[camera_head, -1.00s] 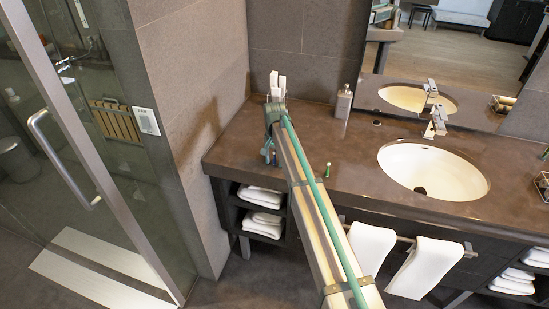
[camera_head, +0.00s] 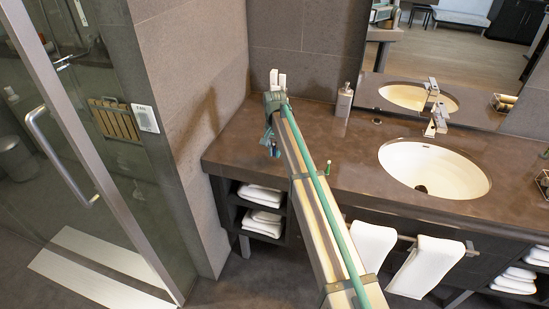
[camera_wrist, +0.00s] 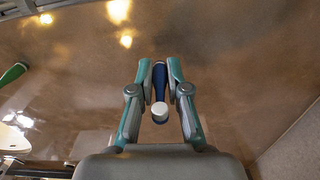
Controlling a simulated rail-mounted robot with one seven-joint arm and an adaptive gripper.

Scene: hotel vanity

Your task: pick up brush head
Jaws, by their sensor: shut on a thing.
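In the wrist view my gripper (camera_wrist: 160,66) is shut on a slim dark blue piece with a round white end, the brush head (camera_wrist: 160,83). The piece lies lengthwise between the two fingers, its white end toward the palm. Brown countertop shows behind it. In the head view my gripper (camera_head: 267,146) is small and partly hidden by my arm, over the front left part of the counter. I cannot make out the brush head there.
A small green item (camera_head: 328,167) stands on the counter (camera_head: 240,150) right of my arm; a green item (camera_wrist: 13,74) shows in the wrist view. White upright things (camera_head: 278,79) stand behind my arm. A soap bottle (camera_head: 344,101) and sink (camera_head: 432,170) are further right.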

